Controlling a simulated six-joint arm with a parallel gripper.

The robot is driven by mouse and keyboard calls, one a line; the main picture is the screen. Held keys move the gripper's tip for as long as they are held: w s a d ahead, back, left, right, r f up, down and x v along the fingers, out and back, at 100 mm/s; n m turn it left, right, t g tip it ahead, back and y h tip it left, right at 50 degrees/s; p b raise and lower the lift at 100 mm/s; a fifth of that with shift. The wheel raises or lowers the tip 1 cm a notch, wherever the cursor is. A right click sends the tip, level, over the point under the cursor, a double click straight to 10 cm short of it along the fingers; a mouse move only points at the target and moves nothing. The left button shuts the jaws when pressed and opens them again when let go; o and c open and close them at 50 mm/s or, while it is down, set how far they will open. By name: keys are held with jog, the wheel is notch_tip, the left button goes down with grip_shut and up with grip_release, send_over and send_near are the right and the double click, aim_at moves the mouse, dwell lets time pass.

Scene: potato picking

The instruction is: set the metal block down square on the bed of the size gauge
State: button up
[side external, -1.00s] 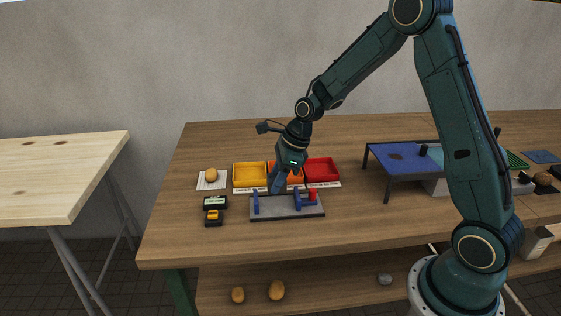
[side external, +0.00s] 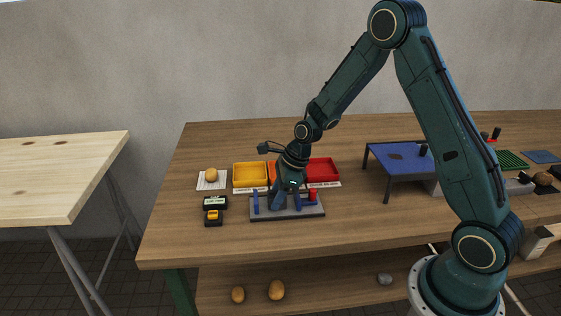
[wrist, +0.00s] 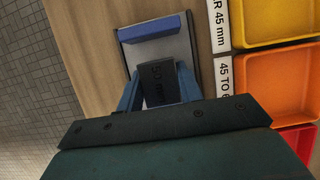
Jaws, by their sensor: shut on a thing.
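The size gauge has a grey bed (side external: 312,211) with blue uprights and a red part at its right end, on the table in the side view. In the wrist view its bed (wrist: 181,50) lies beneath my gripper, with a blue upright (wrist: 153,27) across its far end. My gripper (side external: 276,206) points down over the bed, between the uprights. It is shut on the metal block (wrist: 158,83), a dark piece with lettering on top, between its blue fingers. The fingers hide the block in the side view. I cannot tell whether the block touches the bed.
Yellow (side external: 250,174), orange and red (side external: 322,169) trays stand in a row behind the gauge, with labels in front. A small display device (side external: 214,210) is left of the gauge. A potato (side external: 211,175) sits on paper behind it. A blue-topped stand (side external: 400,157) is to the right.

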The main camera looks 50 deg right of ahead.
jog(key=shift+f, duration=0.1)
jog(key=o, duration=1.1)
jog(key=v, duration=1.2)
jog(key=s+a+r+n+t+h, duration=0.15)
jog(key=s+a+r+n, duration=0.35)
jog(key=s+r+n, duration=0.75)
jog(key=s+n, duration=0.4)
jog(key=s+a+r+n+h, duration=0.1)
jog(key=s+n, duration=0.3)
jog(key=n, duration=0.1)
jog(key=s+a+n+t, duration=0.1)
jog(key=s+n, duration=0.3)
jog(key=n, duration=0.1)
jog(key=shift+s+r+n+h, duration=0.15)
jog(key=shift+r+n+h, duration=0.1)
jog(key=shift+h, duration=0.1)
